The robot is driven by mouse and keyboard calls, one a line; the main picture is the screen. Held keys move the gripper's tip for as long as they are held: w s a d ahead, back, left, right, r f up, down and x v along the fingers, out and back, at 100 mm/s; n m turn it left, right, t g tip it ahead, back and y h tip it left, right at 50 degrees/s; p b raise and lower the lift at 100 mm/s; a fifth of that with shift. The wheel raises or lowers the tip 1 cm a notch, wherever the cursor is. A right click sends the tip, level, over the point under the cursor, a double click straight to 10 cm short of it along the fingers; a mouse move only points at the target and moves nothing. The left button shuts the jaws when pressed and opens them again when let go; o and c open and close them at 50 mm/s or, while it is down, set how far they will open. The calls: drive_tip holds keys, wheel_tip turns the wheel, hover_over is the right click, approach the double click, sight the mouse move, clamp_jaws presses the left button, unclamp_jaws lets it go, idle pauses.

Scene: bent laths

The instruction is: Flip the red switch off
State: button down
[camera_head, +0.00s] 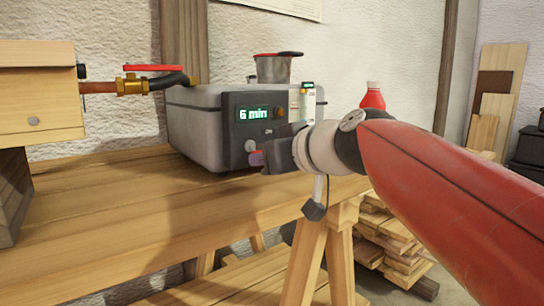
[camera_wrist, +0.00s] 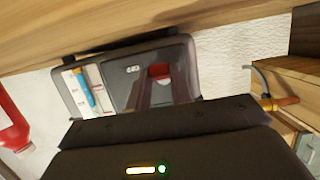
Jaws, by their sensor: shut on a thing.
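A grey box-shaped machine (camera_head: 205,125) stands on the wooden bench, with a dark front panel and a green display (camera_head: 258,114) reading "6 min". The red switch (camera_head: 256,158) is low on that panel; only a small part shows beside my fingertips. In the wrist view, the red switch (camera_wrist: 159,71) shows between the dark fingers. My gripper (camera_head: 268,157) reaches in from the right and is shut on the switch at the panel. In the wrist view my gripper (camera_wrist: 160,86) covers part of the panel. I cannot tell the switch's exact position.
A metal pot (camera_head: 273,69) sits on top of the machine. A pipe with a red valve handle (camera_head: 152,68) enters from the left, near a wooden box (camera_head: 38,95). A red bottle (camera_head: 373,97) stands behind my arm. The bench (camera_head: 100,220) is clear in front.

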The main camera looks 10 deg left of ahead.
drive_tip(key=c, duration=1.2)
unclamp_jaws()
drive_tip(key=shift+c, duration=0.2)
drive_tip(key=v, duration=0.7)
drive_tip(key=shift+s+d, duration=0.25)
drive_tip(key=shift+r, duration=0.1)
drive_tip(key=s+d+f+m+g+h, duration=0.1)
drive_tip(key=s+d+f+m+h, duration=0.3)
drive_tip(key=d+f, duration=0.5)
drive_tip(key=s+d+f+m+g+h, duration=0.25)
drive_tip(key=s+d+f, duration=0.35)
drive_tip(key=f, duration=0.7)
drive_tip(key=s+d+f+m+h, duration=0.4)
drive_tip(key=d+f, duration=0.3)
drive_tip(key=f, duration=0.4)
wheel_tip(320, 180, up, 14)
drive_tip(key=p, duration=1.3)
drive_tip(key=shift+s+d+f+n+h+p, duration=0.15)
drive_tip(key=shift+s+d+n+h+p, duration=0.1)
drive_tip(key=shift+n+h+p, duration=0.1)
